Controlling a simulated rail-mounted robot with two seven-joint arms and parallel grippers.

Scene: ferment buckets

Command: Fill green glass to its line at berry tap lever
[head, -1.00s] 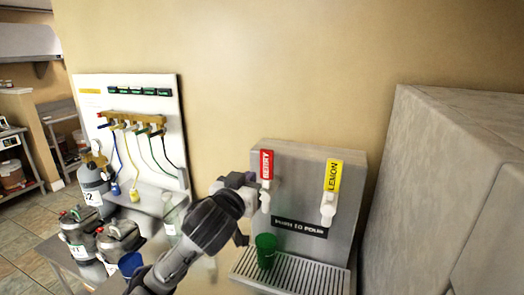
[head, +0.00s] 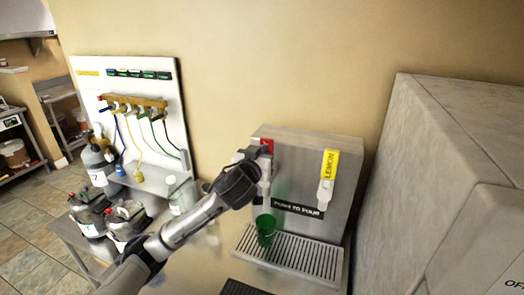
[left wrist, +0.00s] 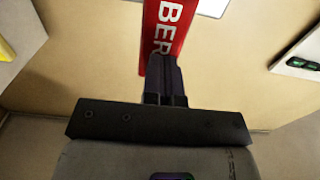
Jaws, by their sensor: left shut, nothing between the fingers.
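The green glass (head: 265,229) stands on the drip tray (head: 246,239) below the berry tap; its fill line and level cannot be made out. The red berry lever (head: 267,146) is mostly hidden behind my left gripper (head: 265,172) in the head view. In the left wrist view the red lever (left wrist: 172,25) with white letters "BER" rises just beyond the fingertips. My left gripper (left wrist: 162,72) is shut and empty, its fingers overlapping the lever's lower end; contact is unclear. My right gripper is not in view.
The yellow lemon lever (head: 330,170) is to the right on the grey dispenser (head: 295,155). A large grey block (head: 430,180) stands at the right. Several canisters (head: 88,212) and a clear bottle (head: 178,195) are at the left. A board with hoses (head: 133,135) is behind them.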

